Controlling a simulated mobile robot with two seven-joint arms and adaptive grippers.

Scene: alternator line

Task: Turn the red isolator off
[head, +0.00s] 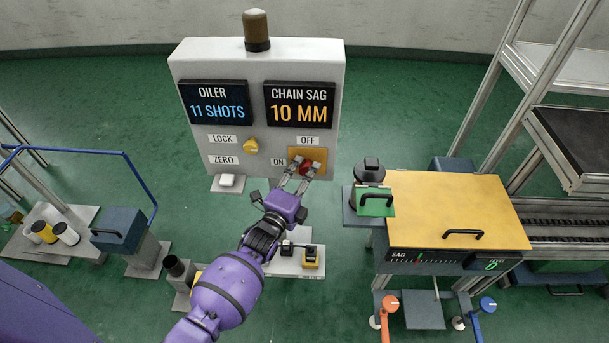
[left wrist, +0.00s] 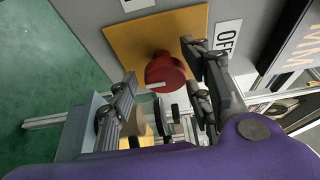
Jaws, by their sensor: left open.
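The red isolator (head: 306,168) is a round red knob on a yellow plate (head: 294,154), low on the right of the grey control panel. An OFF label (head: 307,140) is above it and an ON label (head: 278,161) is to its left. The knob also shows in the left wrist view (left wrist: 166,70). My left gripper (head: 304,166) is open, with one finger on each side of the knob. I cannot tell whether the fingers touch it. The knob's setting is not clear. My right gripper is out of view.
The grey panel (head: 185,138) also carries a yellow LOCK knob (head: 250,146), a white ZERO button (head: 227,180) and a brown beacon (head: 257,30) on top. A yellow-topped bench (head: 440,205) stands to the right. Green floor (head: 90,110) is free at the left.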

